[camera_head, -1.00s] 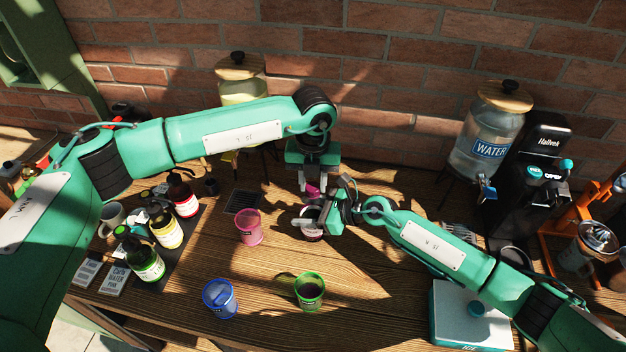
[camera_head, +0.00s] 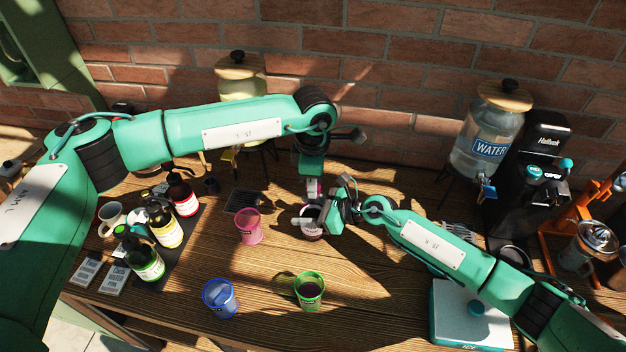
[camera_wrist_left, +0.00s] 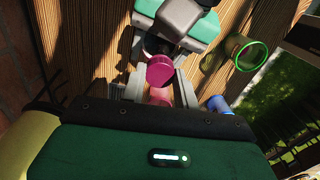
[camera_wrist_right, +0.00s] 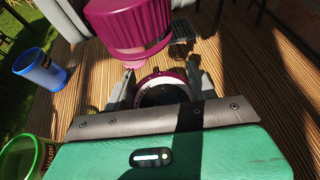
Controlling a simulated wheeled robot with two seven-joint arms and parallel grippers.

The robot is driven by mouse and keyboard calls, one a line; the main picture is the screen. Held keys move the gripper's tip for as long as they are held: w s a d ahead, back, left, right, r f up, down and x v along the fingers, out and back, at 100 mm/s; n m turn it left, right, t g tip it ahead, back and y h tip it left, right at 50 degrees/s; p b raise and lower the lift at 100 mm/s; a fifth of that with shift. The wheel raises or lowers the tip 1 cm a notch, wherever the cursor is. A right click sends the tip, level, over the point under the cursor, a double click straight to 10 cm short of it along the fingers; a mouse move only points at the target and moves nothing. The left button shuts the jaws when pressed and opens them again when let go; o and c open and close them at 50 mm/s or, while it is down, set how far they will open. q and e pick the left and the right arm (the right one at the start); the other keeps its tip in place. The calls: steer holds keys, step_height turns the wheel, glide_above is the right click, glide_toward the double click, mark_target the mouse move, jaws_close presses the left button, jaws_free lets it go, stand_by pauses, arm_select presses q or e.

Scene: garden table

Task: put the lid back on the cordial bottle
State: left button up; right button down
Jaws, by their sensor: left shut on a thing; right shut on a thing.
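My left gripper (camera_head: 313,182) is shut on the magenta lid (camera_wrist_right: 133,25), which is ribbed; the lid also shows in the left wrist view (camera_wrist_left: 160,72). My right gripper (camera_head: 311,222) is shut on the cordial bottle (camera_head: 311,236), which stands upright on the table. In the right wrist view its round dark mouth with a magenta rim (camera_wrist_right: 137,88) is open between the fingers. The lid is apart from the bottle, a little above it and towards the wall. The bottle's lower body is mostly hidden.
A pink cup (camera_head: 249,227), a blue cup (camera_head: 220,298) and a green cup (camera_head: 310,291) stand near. Capped bottles (camera_head: 165,230) stand on a dark mat at left. A drain grate (camera_head: 245,202) lies behind the pink cup. A water dispenser (camera_head: 488,140) stands at right.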

arm_select(q)
steer(key=m, duration=0.7)
steer(key=shift+a+m, duration=0.1)
steer(key=shift+m, duration=0.3)
steer(key=m, duration=0.9)
steer(key=shift+w, duration=0.1)
steer(key=m, duration=0.4)
steer(key=shift+m, duration=0.3)
steer(key=m, duration=0.7)
steer(key=o, duration=0.9)
